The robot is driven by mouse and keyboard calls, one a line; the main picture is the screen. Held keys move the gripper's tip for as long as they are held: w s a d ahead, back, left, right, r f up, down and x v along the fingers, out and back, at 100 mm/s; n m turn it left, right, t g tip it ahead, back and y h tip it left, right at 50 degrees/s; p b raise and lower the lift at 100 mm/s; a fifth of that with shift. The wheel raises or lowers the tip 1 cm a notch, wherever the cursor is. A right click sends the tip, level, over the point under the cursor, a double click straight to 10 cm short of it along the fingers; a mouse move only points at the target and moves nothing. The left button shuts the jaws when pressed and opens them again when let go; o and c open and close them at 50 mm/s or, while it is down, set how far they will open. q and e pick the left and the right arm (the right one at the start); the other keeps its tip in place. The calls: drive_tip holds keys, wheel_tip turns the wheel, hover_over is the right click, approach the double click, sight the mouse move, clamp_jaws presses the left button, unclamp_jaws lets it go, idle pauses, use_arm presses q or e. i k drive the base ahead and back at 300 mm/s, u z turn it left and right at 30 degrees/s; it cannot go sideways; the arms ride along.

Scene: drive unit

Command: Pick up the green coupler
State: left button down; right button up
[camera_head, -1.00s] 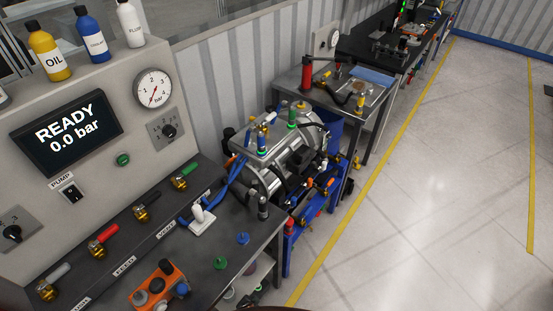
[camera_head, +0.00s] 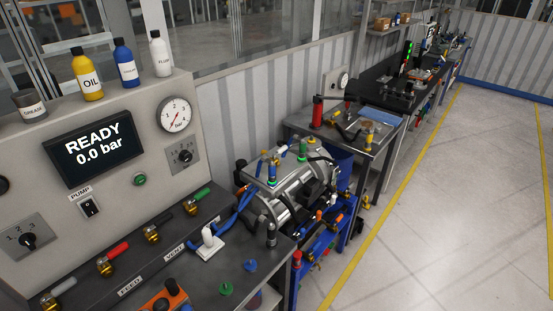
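Several small green parts are in view, and I cannot tell for certain which is the coupler. A green cylindrical part (camera_head: 303,149) stands upright on top of the silver drive unit (camera_head: 291,198). A small green piece with a short stem (camera_head: 226,288) sits on the dark bench top near its front edge, beside a similar blue piece (camera_head: 250,266). Neither of my grippers is in view.
The dark bench (camera_head: 203,278) carries valves with coloured handles, a white holder (camera_head: 209,245) and an orange block (camera_head: 166,301). A grey pressure panel (camera_head: 119,210) stands behind. The floor (camera_head: 440,220) at right is clear.

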sight(302, 144)
drive_tip(key=u, duration=0.4)
drive_tip(key=k, duration=0.95)
drive_tip(key=z, duration=0.45)
drive_tip(key=i, duration=0.7)
drive_tip(key=z, duration=0.75)
drive_tip(key=i, duration=1.5)
drive_tip(key=u, duration=0.8)
